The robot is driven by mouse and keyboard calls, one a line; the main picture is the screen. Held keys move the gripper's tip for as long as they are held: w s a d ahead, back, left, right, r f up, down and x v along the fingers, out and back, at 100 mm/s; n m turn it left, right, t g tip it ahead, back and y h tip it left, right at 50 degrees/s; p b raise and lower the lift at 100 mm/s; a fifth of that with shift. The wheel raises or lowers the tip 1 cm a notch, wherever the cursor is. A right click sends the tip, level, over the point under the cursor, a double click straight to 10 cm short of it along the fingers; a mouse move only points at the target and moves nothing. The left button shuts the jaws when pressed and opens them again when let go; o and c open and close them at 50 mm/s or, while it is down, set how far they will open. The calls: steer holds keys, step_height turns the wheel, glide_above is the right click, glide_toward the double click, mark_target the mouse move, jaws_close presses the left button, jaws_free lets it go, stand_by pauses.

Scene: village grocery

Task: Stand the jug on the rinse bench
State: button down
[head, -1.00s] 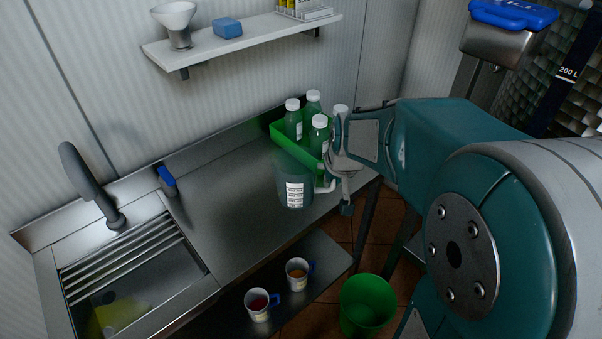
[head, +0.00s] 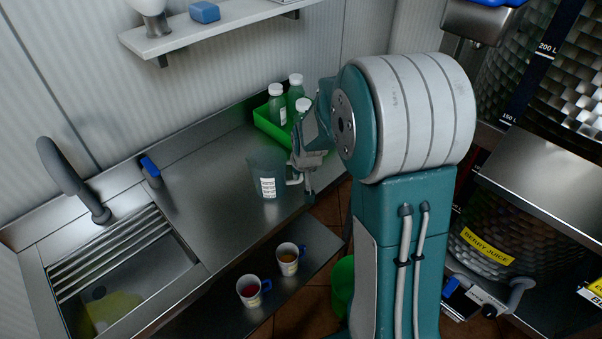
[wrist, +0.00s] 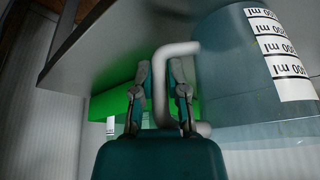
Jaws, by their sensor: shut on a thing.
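The jug (head: 267,177) is clear and bluish with a white marked label. It looks upright over the front part of the steel rinse bench (head: 205,185), left of the green crate. I cannot tell whether its base touches the bench. My gripper (head: 299,176) is at the jug's right side, shut on its pale handle. In the wrist view, the handle (wrist: 184,48) passes by the fingers of my gripper (wrist: 160,78), and the jug's body (wrist: 235,80) fills the right side. My arm hides part of the bench's right end.
A green crate (head: 262,122) with several white-capped bottles stands at the bench's back right. A sink (head: 125,280) with a grey tap (head: 75,180) is at left. Two mugs (head: 250,290) (head: 289,258) stand on a lower shelf.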

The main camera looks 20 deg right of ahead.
steer(key=c, duration=0.7)
jaws_free()
steer(key=shift+o, duration=0.2)
steer(key=d+v, duration=0.1)
steer(key=v, duration=1.1)
steer(key=s+a+r, duration=0.2)
steer(key=s, duration=0.5)
steer(key=s+a+r+n, duration=0.1)
steer(key=s+a+r, duration=0.2)
steer(key=s, duration=0.4)
steer(key=s+a+r+n+t, duration=0.1)
steer(key=s+a+r, duration=0.1)
steer(key=s, duration=0.5)
steer(key=shift+a+r+y, duration=0.2)
steer(key=shift+a+y, duration=0.1)
steer(key=shift+a, duration=0.15)
